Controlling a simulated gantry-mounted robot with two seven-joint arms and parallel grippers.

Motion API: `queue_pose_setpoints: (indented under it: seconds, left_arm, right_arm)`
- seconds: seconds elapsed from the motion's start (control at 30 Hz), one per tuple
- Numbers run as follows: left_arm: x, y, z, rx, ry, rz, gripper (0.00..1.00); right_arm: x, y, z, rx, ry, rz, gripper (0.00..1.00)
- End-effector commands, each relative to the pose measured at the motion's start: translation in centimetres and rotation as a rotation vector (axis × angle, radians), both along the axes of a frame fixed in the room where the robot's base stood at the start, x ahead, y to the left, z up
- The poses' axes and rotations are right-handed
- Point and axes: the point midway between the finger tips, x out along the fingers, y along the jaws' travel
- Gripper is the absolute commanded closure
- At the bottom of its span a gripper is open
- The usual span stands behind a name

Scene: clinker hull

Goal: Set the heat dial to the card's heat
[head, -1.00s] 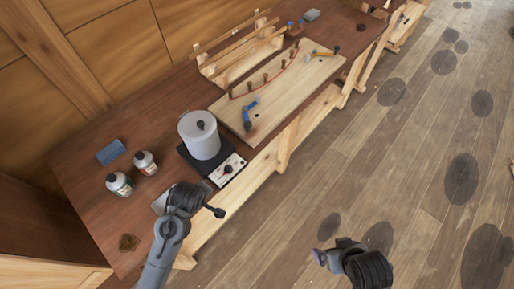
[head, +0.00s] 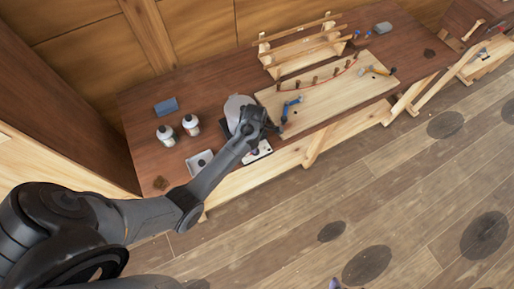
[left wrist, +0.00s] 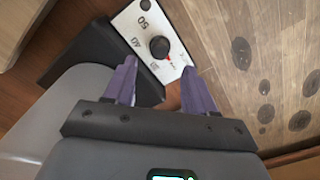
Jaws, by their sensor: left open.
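The heat dial (left wrist: 159,47) is a round black knob with a red mark, on a white panel (left wrist: 181,30) with printed numbers, which look tilted in the left wrist view. In the head view the panel (head: 258,153) shows partly, beside my arm; the dial is hidden there. My left gripper (left wrist: 158,66) is open, its purple fingers apart, with the dial beyond and between the fingertips; I see no contact. In the head view my left gripper (head: 262,130) covers part of the grey pot (head: 234,105). Only a small tip of my right gripper (head: 334,284) shows. I cannot make out the card.
Two white bottles (head: 190,124) and a blue block (head: 166,106) stand left on the brown bench (head: 215,78). A pale tray (head: 199,160) lies near the front edge. A wooden board (head: 330,92) with a blue clamp (head: 290,107) lies to the right.

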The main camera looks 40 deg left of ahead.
Motion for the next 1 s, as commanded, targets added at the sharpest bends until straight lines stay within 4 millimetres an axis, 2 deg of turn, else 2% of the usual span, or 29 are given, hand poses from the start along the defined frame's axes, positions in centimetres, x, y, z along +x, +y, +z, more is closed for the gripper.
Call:
queue_pose_setpoints:
  seconds: [0.2, 0.4, 0.8, 0.83, 1.0]
  left_arm:
    - [0.0, -0.1, -3.4, -0.002, 0.001, -0.001, 0.45]
    - [0.0, 0.0, -5.3, 0.0, 0.0, -0.002, 0.45]
    - [0.0, -0.1, -5.8, -0.001, -0.001, -0.003, 0.45]
    - [0.0, -0.1, -5.8, -0.001, -0.001, -0.003, 0.46]
    - [0.0, -0.1, -5.8, -0.001, -0.001, -0.003, 0.72]
  right_arm:
    - [0.0, 0.0, -0.2, 0.0, 0.0, 0.0, 0.0]
    - [0.0, 0.0, -0.4, 0.0, 0.0, 0.0, 0.0]
    - [0.0, 0.0, -0.4, -0.001, 0.0, 0.001, 0.0]
    - [0.0, -0.1, -0.4, -0.002, 0.0, 0.001, 0.0]
    - [0.0, -0.1, -0.4, -0.004, -0.001, 0.002, 0.0]
